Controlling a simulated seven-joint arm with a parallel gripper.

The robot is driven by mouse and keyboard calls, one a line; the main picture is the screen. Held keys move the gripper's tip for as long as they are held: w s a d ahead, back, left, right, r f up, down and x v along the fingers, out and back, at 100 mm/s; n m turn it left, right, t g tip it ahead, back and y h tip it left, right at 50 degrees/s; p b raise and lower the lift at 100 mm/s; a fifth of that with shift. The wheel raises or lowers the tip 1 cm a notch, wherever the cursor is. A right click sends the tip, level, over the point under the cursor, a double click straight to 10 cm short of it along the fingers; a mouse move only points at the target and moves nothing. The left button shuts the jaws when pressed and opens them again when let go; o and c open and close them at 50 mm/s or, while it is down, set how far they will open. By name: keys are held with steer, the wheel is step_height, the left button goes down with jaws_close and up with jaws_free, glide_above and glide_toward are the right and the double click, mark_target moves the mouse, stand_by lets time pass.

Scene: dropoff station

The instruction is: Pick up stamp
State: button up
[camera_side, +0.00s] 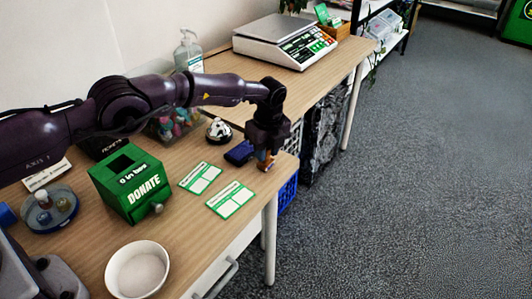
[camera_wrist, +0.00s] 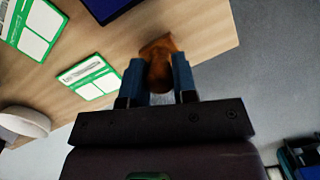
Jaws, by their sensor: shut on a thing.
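The stamp (camera_wrist: 158,47) has a brown, wooden-looking handle and sits between the two blue fingers of my gripper (camera_wrist: 159,78) in the wrist view. My gripper is shut on it. In the side view my gripper (camera_side: 265,158) is low over the front right corner of the desk, and a small orange-brown bit of the stamp (camera_side: 266,165) shows at its fingertips. A dark blue pad (camera_side: 240,152) lies just left of the gripper. I cannot tell whether the stamp's base touches the desk.
Two green-and-white cards (camera_side: 201,178) (camera_side: 231,199) lie left of the gripper. A green donation box (camera_side: 130,182), a silver bell (camera_side: 219,130) and a white bowl (camera_side: 137,270) stand on the desk. A scale (camera_side: 285,42) stands behind. The desk edge is close on the right.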

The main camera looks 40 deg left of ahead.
step_height(320, 180, up, 3)
steer(key=shift+f, duration=0.15)
steer(key=s+a+r, duration=0.2)
steer(key=s+r, duration=0.7)
steer(key=s, duration=0.4)
steer(key=shift+s+a+r, duration=0.25)
steer(key=shift+s+a, duration=0.1)
steer(key=shift+a, duration=0.05)
steer(key=o, duration=0.4)
steer(key=shift+c, duration=1.5)
steer(key=shift+o, duration=0.6)
steer(key=shift+a, duration=0.1)
steer(key=shift+c, duration=0.4)
